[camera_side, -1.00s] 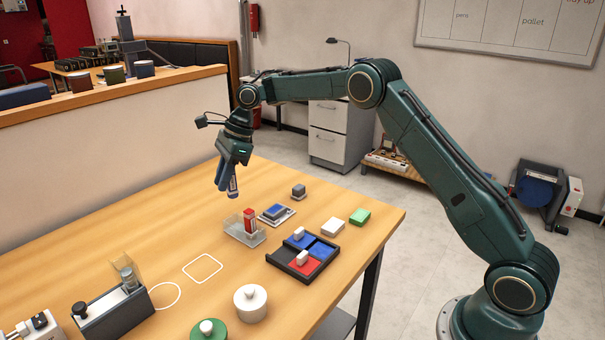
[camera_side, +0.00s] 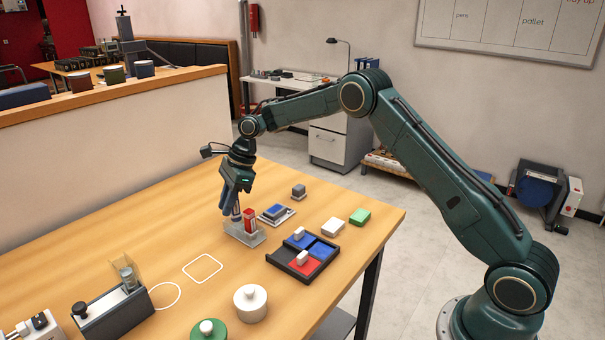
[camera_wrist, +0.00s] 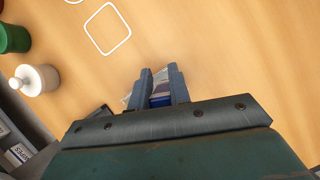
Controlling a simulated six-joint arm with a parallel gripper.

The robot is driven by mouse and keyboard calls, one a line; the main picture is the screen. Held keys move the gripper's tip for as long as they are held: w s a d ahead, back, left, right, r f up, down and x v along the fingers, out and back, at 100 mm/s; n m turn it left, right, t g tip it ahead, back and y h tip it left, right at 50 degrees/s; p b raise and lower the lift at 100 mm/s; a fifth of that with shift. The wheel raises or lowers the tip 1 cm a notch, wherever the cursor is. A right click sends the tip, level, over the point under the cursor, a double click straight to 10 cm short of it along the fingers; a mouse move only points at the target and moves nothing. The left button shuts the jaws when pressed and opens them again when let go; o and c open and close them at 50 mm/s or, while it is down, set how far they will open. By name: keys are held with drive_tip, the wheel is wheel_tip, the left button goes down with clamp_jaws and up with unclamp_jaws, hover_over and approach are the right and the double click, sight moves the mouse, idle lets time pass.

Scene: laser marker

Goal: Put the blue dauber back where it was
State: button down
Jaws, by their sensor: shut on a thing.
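My gripper (camera_side: 229,203) is shut on the blue dauber (camera_side: 236,213) and points down over the left part of a small clear holder (camera_side: 244,238). The dauber is upright or nearly so. Its lower end is at the holder; I cannot tell whether it touches the bottom. The red dauber (camera_side: 250,221) stands in the holder just to the right. In the wrist view my gripper (camera_wrist: 159,72) has its fingers on both sides of the blue dauber (camera_wrist: 160,100), which is mostly hidden by the fingers.
An ink pad with a stamp (camera_side: 275,213) lies right of the holder. A black tray (camera_side: 281,262) with blue and red sections sits in front right. The square outline (camera_side: 203,268) is empty.

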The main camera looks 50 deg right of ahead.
drive_tip(key=shift+f, duration=0.4)
drive_tip(key=shift+f, duration=0.6)
drive_tip(key=c, duration=1.3)
unclamp_jaws()
drive_tip(key=shift+r, duration=0.1)
drive_tip(key=shift+r, duration=0.5)
drive_tip(key=v, duration=1.2)
